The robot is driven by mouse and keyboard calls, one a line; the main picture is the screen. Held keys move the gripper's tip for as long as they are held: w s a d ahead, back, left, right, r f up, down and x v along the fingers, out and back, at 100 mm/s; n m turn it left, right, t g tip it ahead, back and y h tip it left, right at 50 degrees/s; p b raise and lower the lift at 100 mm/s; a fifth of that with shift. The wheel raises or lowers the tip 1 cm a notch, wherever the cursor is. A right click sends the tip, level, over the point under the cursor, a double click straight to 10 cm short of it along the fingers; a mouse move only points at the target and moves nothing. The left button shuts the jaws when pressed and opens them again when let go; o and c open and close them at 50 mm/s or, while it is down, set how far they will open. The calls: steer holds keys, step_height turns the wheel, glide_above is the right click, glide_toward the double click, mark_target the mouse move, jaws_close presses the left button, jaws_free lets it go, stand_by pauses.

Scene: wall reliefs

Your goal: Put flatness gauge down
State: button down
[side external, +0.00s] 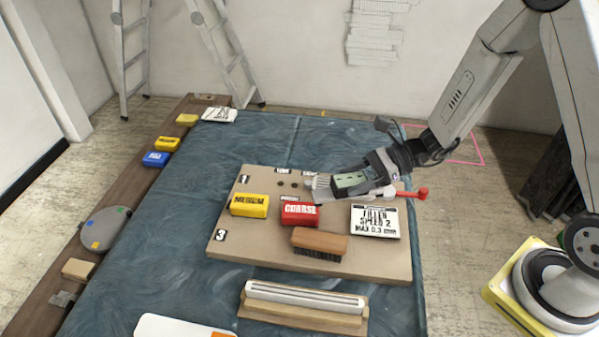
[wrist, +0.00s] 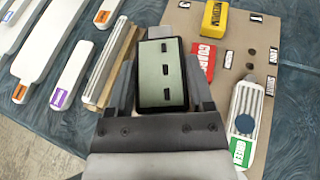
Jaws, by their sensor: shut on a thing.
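My gripper (side external: 372,177) is shut on a small block with a pale green face, a dark rim and dark slots, which I take to be the flatness gauge (side external: 349,181). In the wrist view the gauge (wrist: 161,77) sits between the two grey fingers. It is held over the back right part of a tan board (side external: 225,247), and the side view does not clearly show the gap below it. The board carries a yellow MEDIUM block (side external: 249,205), a red COARSE block (side external: 300,214), a wooden brush (side external: 320,242) and a white FILLER SPEED 2 card (side external: 375,221).
A wooden holder with a pale bar (side external: 303,299) lies in front of the board. A tool with a red knob (side external: 423,192) is by the gripper. Blue cloth (side external: 160,250) left of the board is clear. Small blocks and a round disc (side external: 105,228) line the left ledge.

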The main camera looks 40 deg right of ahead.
steer(key=a+f+n+g+y, duration=0.1)
steer(key=a+n+g, duration=0.3)
steer(key=a, duration=0.9)
steer(key=shift+s+n+g, duration=0.3)
steer(key=shift+n+g, duration=0.1)
steer(key=shift+g, duration=0.4)
steer(key=shift+f, duration=0.1)
steer(key=shift+w+a+f, duration=0.9)
steer(key=shift+w+f, duration=0.65)
steer(key=shift+w, duration=0.5)
steer(key=shift+w+a+f, duration=0.85)
steer(key=shift+w+f, duration=0.7)
steer(key=shift+w, duration=0.55)
steer(key=shift+w+a+f, duration=0.9)
steer(key=shift+w+f, duration=0.65)
steer(key=shift+w, duration=0.5)
steer(key=shift+w+a+f, duration=0.1)
steer(key=shift+w+f, duration=0.05)
steer(key=shift+f, duration=0.05)
steer(key=shift+w+f, duration=0.1)
steer(key=shift+f, duration=1.5)
steer(key=shift+f, duration=0.15)
